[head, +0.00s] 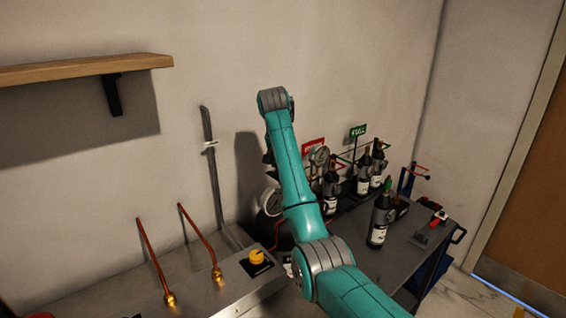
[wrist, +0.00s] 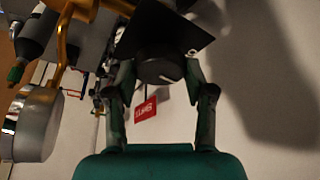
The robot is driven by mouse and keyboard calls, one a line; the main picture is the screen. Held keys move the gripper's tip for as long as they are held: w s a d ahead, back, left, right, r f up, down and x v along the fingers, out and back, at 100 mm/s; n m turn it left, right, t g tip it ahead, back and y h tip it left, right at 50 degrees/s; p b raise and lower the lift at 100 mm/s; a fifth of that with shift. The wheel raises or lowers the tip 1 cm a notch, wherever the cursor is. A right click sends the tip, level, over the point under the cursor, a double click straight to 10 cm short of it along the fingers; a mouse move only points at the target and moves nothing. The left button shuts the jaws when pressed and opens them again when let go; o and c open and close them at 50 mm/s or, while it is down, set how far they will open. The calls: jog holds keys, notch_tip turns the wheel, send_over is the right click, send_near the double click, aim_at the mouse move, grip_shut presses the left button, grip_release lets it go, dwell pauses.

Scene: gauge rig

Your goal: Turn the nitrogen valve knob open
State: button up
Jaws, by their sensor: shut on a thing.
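In the wrist view a dark round knob (wrist: 158,72) with a small white mark sits under a black plate. My gripper (wrist: 161,68) has one finger on each side of the knob and is shut on it. No label naming the nitrogen valve is readable on it. In the head view my teal arm reaches toward the wall and hides the knob and most of the gripper.
A round gauge (wrist: 38,122) and brass pipework (wrist: 60,45) lie close left of my gripper. In the head view, several dark bottles (head: 377,220) stand right of my arm. A yellow knob (head: 257,257) and copper rods (head: 200,240) are left. A wooden shelf (head: 80,70) hangs upper left.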

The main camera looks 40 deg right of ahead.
jog(key=shift+n+y, duration=0.3)
jog(key=shift+n, duration=0.7)
jog(key=o, duration=1.2)
jog(key=shift+c, duration=0.2)
jog(key=shift+t, duration=0.3)
